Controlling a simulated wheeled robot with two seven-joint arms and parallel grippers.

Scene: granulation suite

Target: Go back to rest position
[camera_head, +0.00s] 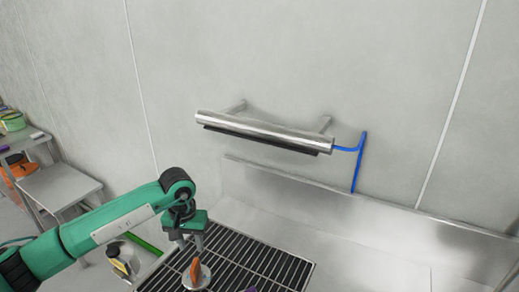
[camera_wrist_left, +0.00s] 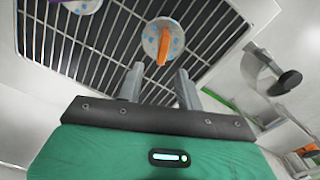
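My left gripper (camera_head: 190,244) reaches in from the left and points down over the dark slotted grate (camera_head: 252,262). In the left wrist view its two grey fingers (camera_wrist_left: 159,73) stand apart with nothing between them. A pale round disc with blue marks (camera_wrist_left: 151,36) and an orange handle (camera_wrist_left: 163,47) lies on the grate just beyond the fingertips. In the head view the orange handle (camera_head: 195,271) shows right below the gripper; I cannot tell the exact gap. My right gripper is in neither view.
A steel cylinder (camera_head: 265,131) on wall brackets, with a blue pipe (camera_head: 361,160), is above the steel basin (camera_head: 360,235). A yellow-and-black container (camera_head: 122,262) stands left of the grate. A grey side table (camera_head: 58,187) is at far left. The basin's right part looks clear.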

